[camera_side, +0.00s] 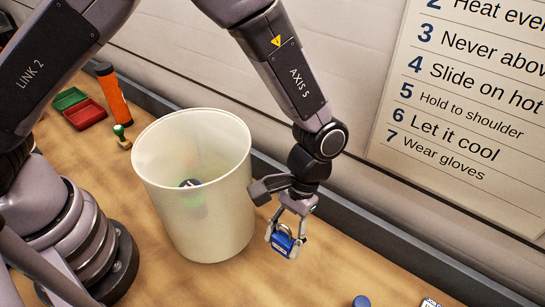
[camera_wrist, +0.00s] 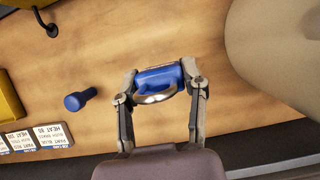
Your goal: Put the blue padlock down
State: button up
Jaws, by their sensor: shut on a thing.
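The blue padlock (camera_side: 286,241) has a blue body and a metal shackle. My gripper (camera_side: 284,232) is shut on it, with one finger on each side of the body. In the wrist view the padlock (camera_wrist: 158,80) sits between the two fingertips of my gripper (camera_wrist: 160,88), its silver shackle toward the palm. The padlock appears to be low over the wooden bench (camera_side: 330,285), right of the big bin; I cannot tell whether it touches the wood.
A tall pale bin (camera_side: 195,190) with small things inside stands left of my gripper. A blue knob-like piece (camera_wrist: 80,99) and white labels (camera_wrist: 38,138) lie nearby. An orange cylinder (camera_side: 113,95), a stamp (camera_side: 122,137) and red and green trays (camera_side: 85,113) are behind the bin. Bare wood surrounds the padlock.

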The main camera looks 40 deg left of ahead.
jog(key=w, duration=0.3)
send_over(287, 264)
jog(key=w, duration=0.1)
jog(key=f, duration=0.6)
jog(key=shift+w, duration=0.2)
jog(key=shift+f, duration=1.95)
jog(key=shift+f, duration=0.1)
jog(key=o, duration=1.2)
